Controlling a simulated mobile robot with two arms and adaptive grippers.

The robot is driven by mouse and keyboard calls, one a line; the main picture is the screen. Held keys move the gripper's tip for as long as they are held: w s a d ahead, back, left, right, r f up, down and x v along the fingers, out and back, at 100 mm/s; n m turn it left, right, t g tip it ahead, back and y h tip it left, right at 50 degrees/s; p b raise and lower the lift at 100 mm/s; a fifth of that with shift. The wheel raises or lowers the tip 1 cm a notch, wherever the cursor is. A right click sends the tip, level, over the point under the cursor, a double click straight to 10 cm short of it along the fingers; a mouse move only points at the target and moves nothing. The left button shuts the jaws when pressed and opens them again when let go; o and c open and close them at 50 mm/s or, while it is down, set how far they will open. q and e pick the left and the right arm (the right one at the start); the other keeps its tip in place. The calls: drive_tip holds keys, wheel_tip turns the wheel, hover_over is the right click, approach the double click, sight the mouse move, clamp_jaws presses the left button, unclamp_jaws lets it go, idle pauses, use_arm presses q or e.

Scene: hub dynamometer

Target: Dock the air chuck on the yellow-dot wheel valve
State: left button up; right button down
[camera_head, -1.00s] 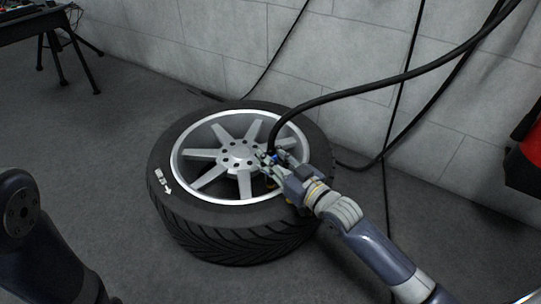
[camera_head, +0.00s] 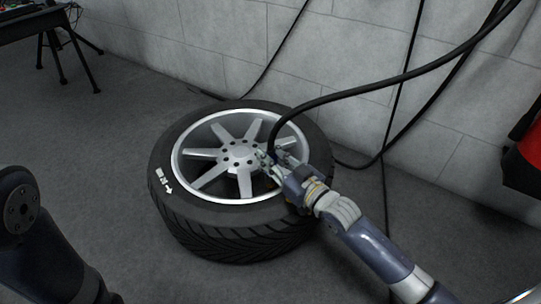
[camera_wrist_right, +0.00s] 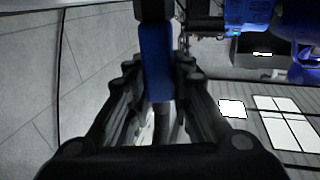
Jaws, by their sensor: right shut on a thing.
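The wheel (camera_head: 237,257) lies flat on the floor in the head view, a black tire around a silver spoked rim. My right gripper (camera_head: 268,160) is over the right part of the rim, at the end of the black hose. In the right wrist view its fingers (camera_wrist_right: 155,100) are shut on a blue air chuck (camera_wrist_right: 156,62). In the head view the chuck is mostly hidden by the gripper. The valve and a yellow dot cannot be made out. My left arm shows at the lower left, but its gripper is out of view.
The black hose (camera_head: 375,84) arcs from the upper right down to my right gripper. A grey block wall (camera_head: 340,45) stands behind the wheel. A dark table (camera_head: 35,25) is at the upper left and a red object (camera_head: 526,160) at the right edge. The floor left of the wheel is clear.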

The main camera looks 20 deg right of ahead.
drive_tip(key=shift+f, duration=0.2)
idle(0.4)
drive_tip(key=shift+r, duration=0.15)
drive_tip(key=shift+r+p, duration=0.65)
drive_tip(key=shift+p, duration=0.25)
drive_tip(key=shift+r+p, duration=0.1)
drive_tip(key=shift+p, duration=0.4)
idle(0.3)
drive_tip(key=shift+f+b, duration=0.4)
drive_tip(key=shift+f, duration=0.45)
idle(0.5)
drive_tip(key=shift+r, duration=0.15)
drive_tip(key=shift+r+p, duration=0.65)
drive_tip(key=shift+p, duration=0.45)
drive_tip(key=shift+p, duration=0.35)
